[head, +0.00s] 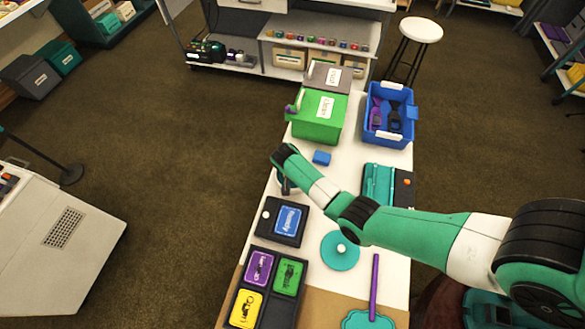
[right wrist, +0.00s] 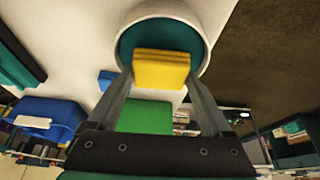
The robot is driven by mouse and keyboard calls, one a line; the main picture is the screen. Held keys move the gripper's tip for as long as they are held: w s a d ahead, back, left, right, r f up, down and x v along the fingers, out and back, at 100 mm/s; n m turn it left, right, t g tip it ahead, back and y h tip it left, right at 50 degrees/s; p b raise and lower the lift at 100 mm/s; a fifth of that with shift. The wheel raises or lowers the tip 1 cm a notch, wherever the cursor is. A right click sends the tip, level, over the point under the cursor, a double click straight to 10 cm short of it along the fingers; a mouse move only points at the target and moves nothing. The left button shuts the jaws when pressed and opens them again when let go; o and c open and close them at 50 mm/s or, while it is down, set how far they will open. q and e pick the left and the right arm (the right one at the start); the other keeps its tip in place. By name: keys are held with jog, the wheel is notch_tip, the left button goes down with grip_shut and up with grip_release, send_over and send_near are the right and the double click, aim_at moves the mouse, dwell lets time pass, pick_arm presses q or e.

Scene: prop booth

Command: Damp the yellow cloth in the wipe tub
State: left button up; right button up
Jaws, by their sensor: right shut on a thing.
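The yellow cloth (right wrist: 160,70), a small folded pad, is between the fingers of my right gripper (right wrist: 158,80) in the right wrist view. My right gripper is shut on it. The cloth lies in front of the mouth of a round white tub (right wrist: 207,14) with a teal inside. I cannot tell whether it touches the bottom. In the head view my right gripper (head: 285,186) points down at the left edge of the white table, and my arm hides the cloth and most of the tub. My left gripper is not in view.
A blue block (head: 321,158) and a green box (head: 318,116) stand behind the gripper. A blue bin (head: 390,138) and a teal case (head: 378,184) are at the right. A black pad with a blue card (head: 288,220), a teal lid (head: 340,256) and a purple rod (head: 374,285) lie nearer.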

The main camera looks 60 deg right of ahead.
jog(key=shift+f, duration=0.5)
jog(key=shift+f, duration=0.15)
dwell(2.0)
notch_tip(320, 180, up, 8)
jog(key=p, duration=0.9)
jog(key=shift+f, duration=0.35)
jog(key=shift+s+d, duration=0.1)
